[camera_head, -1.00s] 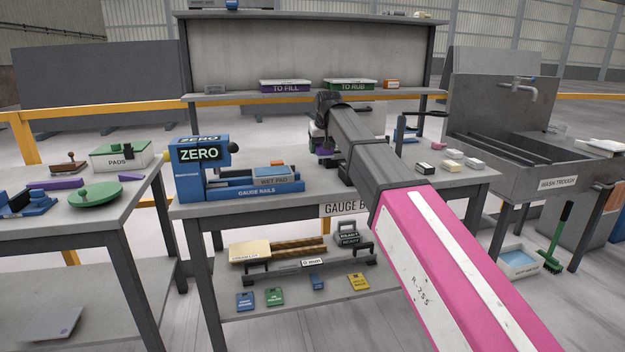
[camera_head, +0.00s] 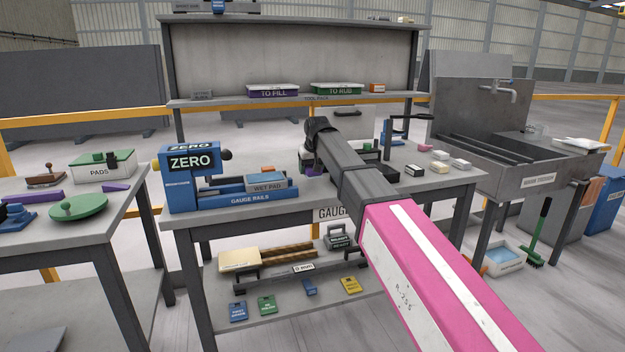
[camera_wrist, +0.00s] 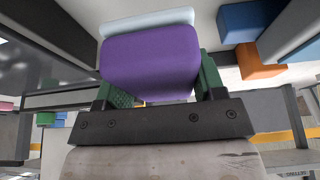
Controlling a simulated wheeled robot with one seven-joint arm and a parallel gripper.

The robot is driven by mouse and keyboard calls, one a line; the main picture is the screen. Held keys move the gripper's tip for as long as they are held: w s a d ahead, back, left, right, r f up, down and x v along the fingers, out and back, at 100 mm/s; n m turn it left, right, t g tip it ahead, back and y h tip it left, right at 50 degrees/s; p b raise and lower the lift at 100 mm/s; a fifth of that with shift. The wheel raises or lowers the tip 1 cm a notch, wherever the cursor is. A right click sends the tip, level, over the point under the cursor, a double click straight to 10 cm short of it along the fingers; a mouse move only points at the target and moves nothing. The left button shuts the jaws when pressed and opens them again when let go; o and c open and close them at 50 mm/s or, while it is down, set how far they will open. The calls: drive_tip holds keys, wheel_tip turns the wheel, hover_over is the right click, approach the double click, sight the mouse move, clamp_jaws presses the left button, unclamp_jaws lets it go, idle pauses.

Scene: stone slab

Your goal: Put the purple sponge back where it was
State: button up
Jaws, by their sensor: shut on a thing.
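The purple sponge (camera_wrist: 150,62) fills the upper middle of the wrist view, with a pale bluish-white layer along its far edge. My gripper (camera_wrist: 160,84) has its green jaws shut on the sponge, one at each side. In the head view my arm hides most of the gripper.
A blue ZERO gauge (camera_head: 192,165) with a wet pad stands left on the bench. Several small blocks (camera_head: 440,168) lie at its right. A purple TO FILL tray (camera_head: 273,92) and green TO RUB tray (camera_head: 336,90) sit on the shelf. The wash trolley (camera_head: 540,180) is right.

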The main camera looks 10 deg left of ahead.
sight(313, 185)
drive_tip(key=shift+w+d+f, duration=0.15)
drive_tip(key=shift+w+f, duration=0.2)
drive_tip(key=shift+w, duration=0.15)
drive_tip(key=shift+f, duration=2)
drive_tip(key=shift+f, duration=0.15)
drive_tip(key=o, duration=0.9)
drive_tip(key=v, duration=1.2)
drive_tip(key=shift+d, duration=0.15)
